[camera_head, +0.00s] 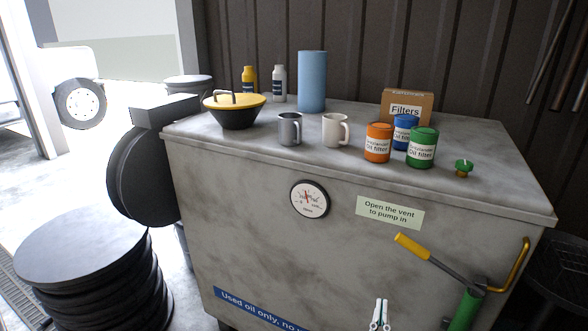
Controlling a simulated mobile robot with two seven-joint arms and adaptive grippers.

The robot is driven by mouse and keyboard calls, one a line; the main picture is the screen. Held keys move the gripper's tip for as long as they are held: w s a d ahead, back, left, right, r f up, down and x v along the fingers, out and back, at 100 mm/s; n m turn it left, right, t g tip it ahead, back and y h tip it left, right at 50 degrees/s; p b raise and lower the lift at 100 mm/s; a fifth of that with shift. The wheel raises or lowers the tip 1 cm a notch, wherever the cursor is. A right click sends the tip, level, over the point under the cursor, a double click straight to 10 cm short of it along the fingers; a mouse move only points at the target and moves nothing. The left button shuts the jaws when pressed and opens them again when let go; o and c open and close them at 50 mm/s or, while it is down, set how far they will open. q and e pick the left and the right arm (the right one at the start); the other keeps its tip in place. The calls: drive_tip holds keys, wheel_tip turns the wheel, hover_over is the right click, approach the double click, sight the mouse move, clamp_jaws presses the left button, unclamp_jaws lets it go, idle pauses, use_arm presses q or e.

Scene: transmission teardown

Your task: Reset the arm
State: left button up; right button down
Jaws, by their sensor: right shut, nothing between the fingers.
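My right gripper (380,315) shows low in the head view, right of centre at the bottom edge. Its light-coloured fingers are shut with nothing between them. It appears in front of the grey tank's front face, left of the green hand pump (466,311) with its yellow-gripped handle. The rest of my right arm is out of the frame. My left gripper is not in view.
The grey tank (240,190) carries a yellow-lidded bowl (236,113), two mugs, a blue roll (312,82), oil filters (378,143), a Filters box (408,105) and a green cap (463,167). A gauge (310,198) sits on its front. Dark drums (80,250) stand left.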

drive_tip(key=s+a+f+n+g+y, duration=0.3)
drive_tip(key=f+y, duration=0.2)
drive_tip(key=f, duration=0.1)
drive_tip(key=s+a+f+n+g+y, duration=0.2)
drive_tip(key=f+n+y, duration=0.1)
drive_tip(key=f+y, duration=0.2)
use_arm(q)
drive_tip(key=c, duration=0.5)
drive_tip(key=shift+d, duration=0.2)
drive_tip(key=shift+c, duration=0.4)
use_arm(e)
drive_tip(key=s+d+f+g, duration=0.1)
drive_tip(key=s+f+g, duration=0.5)
drive_tip(key=s+f, duration=0.3)
drive_tip(key=shift+s+d, duration=0.35)
drive_tip(key=shift+s, duration=0.55)
